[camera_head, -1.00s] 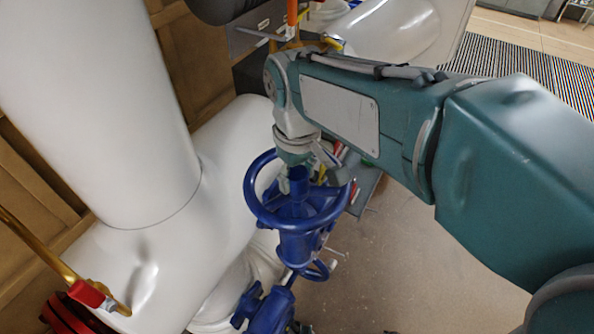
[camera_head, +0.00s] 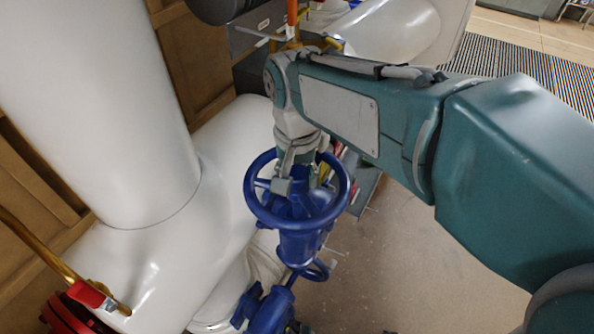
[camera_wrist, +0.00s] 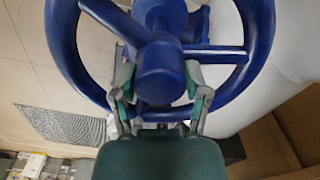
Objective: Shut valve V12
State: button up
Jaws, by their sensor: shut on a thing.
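A blue valve handwheel (camera_head: 253,206) with spokes and a central hub sits on a blue valve body (camera_head: 298,248) in the head view, beside a white pipe. No V12 label is readable. My gripper (camera_head: 298,183) reaches down into the wheel from above, inside the rim. In the wrist view, the round hub (camera_wrist: 160,72) fills the space between my two fingers, with spokes running out to the rim (camera_wrist: 66,50). My gripper is shut on the wheel at its hub; the exact fingertip contacts are partly hidden.
A thick white pipe (camera_head: 100,110) stands close on the left. A red-handled fitting (camera_head: 90,294) is at the lower left. Bare floor (camera_head: 410,270) lies to the right, with a striped mat (camera_head: 535,70) behind.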

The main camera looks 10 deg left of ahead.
jog(key=m, duration=0.9)
dwell(0.4)
jog(key=o, duration=1.3)
jog(key=shift+c, duration=0.2)
jog(key=shift+r, duration=3.3)
